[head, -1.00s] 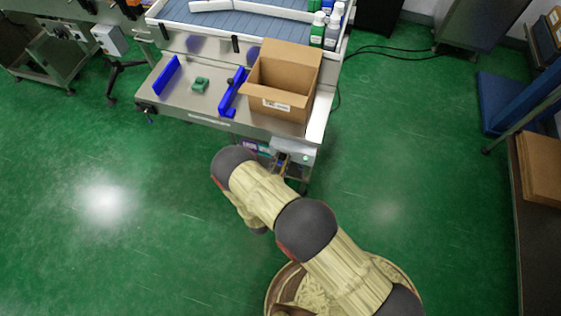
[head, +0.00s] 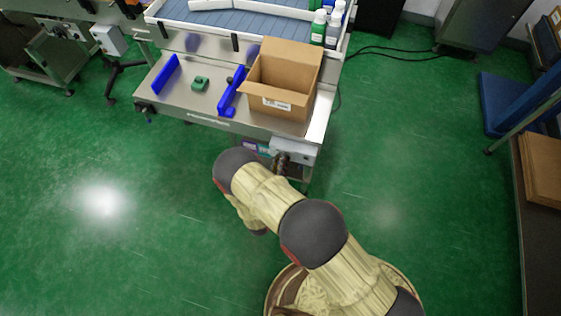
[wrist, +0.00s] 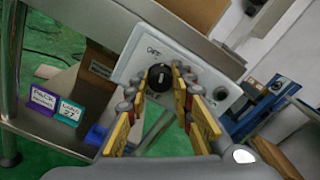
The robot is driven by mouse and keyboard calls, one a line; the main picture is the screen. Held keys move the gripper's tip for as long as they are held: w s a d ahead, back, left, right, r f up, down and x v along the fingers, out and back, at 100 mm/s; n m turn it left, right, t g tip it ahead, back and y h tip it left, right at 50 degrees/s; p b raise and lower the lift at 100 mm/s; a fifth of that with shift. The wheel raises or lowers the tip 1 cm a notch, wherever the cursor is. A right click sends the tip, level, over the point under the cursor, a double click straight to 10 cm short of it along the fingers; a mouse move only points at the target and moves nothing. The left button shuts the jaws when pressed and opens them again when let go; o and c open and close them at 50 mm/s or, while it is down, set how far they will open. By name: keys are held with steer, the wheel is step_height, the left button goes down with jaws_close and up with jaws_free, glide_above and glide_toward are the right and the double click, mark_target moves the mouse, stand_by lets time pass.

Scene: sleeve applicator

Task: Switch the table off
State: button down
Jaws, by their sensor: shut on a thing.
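The table (head: 190,101) is a steel work table with a pale control box (head: 305,154) under its front right edge. In the wrist view the control box (wrist: 185,62) carries a black rotary knob (wrist: 159,76) with a printed label above it that seems to read OFF. My gripper (wrist: 163,86) has its yellow and grey fingers on both sides of the knob and is shut on it. The knob's exact pointer direction is too small to tell. A round dark fitting (wrist: 221,93) sits right of the knob. In the head view my gripper (head: 280,163) is at the box, partly hidden.
Bottles (head: 325,27) stand at the back right. Small coloured signs (wrist: 57,104) are left of the control box. The green floor (head: 420,180) is clear to the right.

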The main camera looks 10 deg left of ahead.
steer(key=n, duration=0.4)
steer(key=shift+n, duration=0.4)
stand_by(0.4)
steer(key=c, duration=1.5)
jaws_free()
steer(key=shift+c, duration=0.2)
steer(key=s+a, duration=0.1)
steer(key=s, duration=1.1)
